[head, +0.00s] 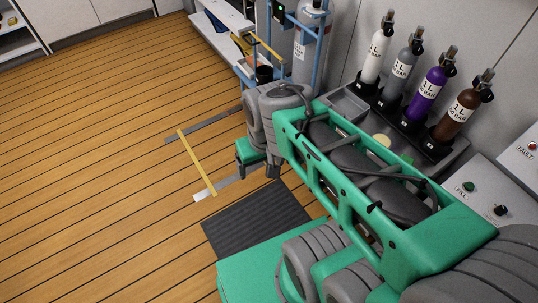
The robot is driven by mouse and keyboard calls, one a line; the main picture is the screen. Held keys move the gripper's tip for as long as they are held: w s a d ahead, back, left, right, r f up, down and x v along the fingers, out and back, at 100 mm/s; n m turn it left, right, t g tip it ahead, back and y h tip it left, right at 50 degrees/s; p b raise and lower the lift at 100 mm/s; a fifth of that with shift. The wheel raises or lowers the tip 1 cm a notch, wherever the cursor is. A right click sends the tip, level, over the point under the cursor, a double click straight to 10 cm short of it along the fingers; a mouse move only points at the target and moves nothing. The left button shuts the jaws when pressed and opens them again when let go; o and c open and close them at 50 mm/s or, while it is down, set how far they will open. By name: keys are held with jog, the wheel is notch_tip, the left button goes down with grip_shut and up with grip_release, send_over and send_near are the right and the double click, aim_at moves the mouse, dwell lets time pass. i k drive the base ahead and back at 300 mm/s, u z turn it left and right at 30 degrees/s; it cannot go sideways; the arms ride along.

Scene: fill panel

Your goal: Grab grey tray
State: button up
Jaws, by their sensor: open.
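A grey, shallow, rimmed surface (347,104) lies beside the bottle row, against the wall at upper right. It may be the grey tray, but my arm covers its near side, so I cannot tell its full shape. My green and grey arm reaches across the right half of the head view. Its end, my gripper (258,166), is left of that surface, over the wooden floor and apart from it. The gripper is small and seen from above; it looks open and empty.
Several labelled bottles (427,93) stand in black holders on the bench. A control panel (487,205) is at right. A blue-framed cart (262,68) with a large grey cylinder (307,45) stands at the back. A dark mat (255,220) lies on the floor.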

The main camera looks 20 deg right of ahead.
aim_at(342, 101)
jog(key=u, duration=0.9)
jog(key=i, duration=2.1)
jog(key=z, duration=3.05)
